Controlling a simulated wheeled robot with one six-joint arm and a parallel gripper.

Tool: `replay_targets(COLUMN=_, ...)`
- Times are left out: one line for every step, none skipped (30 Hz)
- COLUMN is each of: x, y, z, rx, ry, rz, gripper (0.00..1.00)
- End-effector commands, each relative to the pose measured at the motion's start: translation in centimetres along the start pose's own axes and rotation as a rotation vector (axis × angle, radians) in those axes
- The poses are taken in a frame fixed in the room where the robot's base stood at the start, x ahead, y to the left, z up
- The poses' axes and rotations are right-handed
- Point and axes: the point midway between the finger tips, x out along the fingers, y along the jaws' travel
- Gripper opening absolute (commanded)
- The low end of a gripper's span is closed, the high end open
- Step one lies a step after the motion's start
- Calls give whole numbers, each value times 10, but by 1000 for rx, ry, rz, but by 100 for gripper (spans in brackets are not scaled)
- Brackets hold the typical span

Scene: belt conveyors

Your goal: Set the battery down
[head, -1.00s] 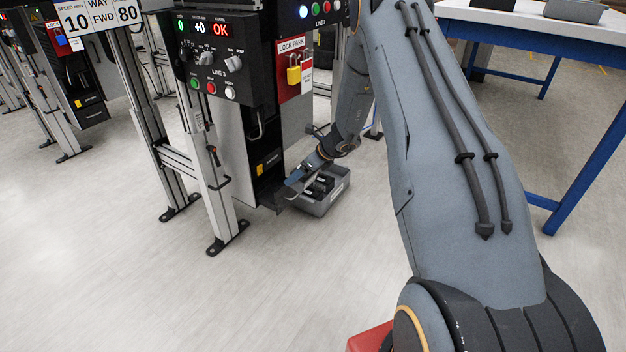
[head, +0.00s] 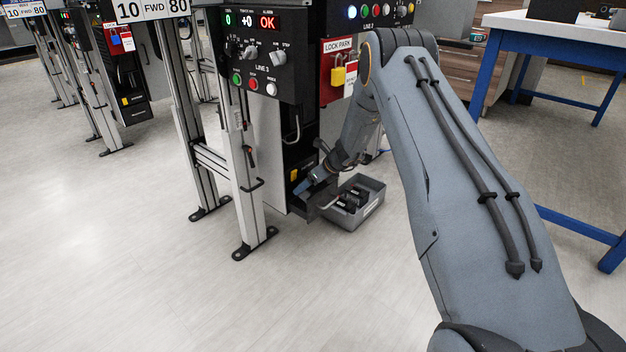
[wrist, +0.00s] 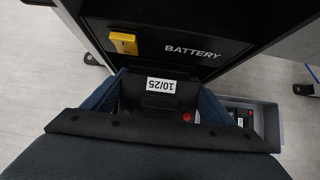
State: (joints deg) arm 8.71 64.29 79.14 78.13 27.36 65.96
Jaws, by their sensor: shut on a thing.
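A black battery with a white label reading 10/25 and a red dot (wrist: 160,97) is between the two blue fingers of my gripper (wrist: 158,100) in the wrist view. My gripper is shut on it. It is right in front of the black front marked BATTERY (wrist: 193,52), which has a yellow latch (wrist: 124,42). In the head view my gripper (head: 304,188) is low, at the battery bay of the Line 3 stand, over a dark open drawer (head: 312,206). The battery's underside is hidden, so I cannot tell whether it touches the drawer.
A grey bin (head: 372,213) with black batteries (head: 352,197) stands on the floor just right of the drawer; its edge also shows in the wrist view (wrist: 270,128). The stand's metal legs (head: 248,200) are to the left. A blue-legged table (head: 490,70) is at right. Front floor is clear.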

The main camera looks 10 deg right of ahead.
Motion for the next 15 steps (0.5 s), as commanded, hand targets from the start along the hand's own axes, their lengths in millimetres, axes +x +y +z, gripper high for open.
replay_targets(x=6, y=-1, z=0, rx=-1, ry=-3, rz=-1, gripper=17)
replay_targets(x=8, y=-1, z=-1, rx=-1, ry=-3, rz=-2, gripper=17)
replay_targets(x=10, y=-1, z=-2, rx=-1, ry=-3, rz=-2, gripper=17)
replay_targets(x=11, y=-1, z=-2, rx=-1, ry=-3, rz=-2, gripper=17)
replay_targets(x=11, y=-1, z=-2, rx=-1, ry=-3, rz=-2, gripper=17)
replay_targets(x=12, y=-1, z=-3, rx=-1, ry=-4, rz=-2, gripper=17)
replay_targets(x=13, y=-1, z=-3, rx=-1, ry=-4, rz=-2, gripper=17)
replay_targets(x=15, y=-1, z=-4, rx=-1, ry=-4, rz=-2, gripper=17)
replay_targets(x=18, y=-1, z=-5, rx=-1, ry=-3, rz=-2, gripper=17)
replay_targets(x=22, y=-1, z=-7, rx=-1, ry=-3, rz=-2, gripper=17)
replay_targets(x=26, y=-1, z=-9, rx=-1, ry=-3, rz=-2, gripper=17)
replay_targets(x=33, y=-1, z=-12, rx=-1, ry=-2, rz=-1, gripper=17)
replay_targets(x=39, y=-1, z=-15, rx=-1, ry=-2, rz=-1, gripper=17)
replay_targets(x=42, y=-1, z=-16, rx=-2, ry=0, rz=-1, gripper=17)
replay_targets(x=39, y=-1, z=-12, rx=-4, ry=12, rz=0, gripper=17)
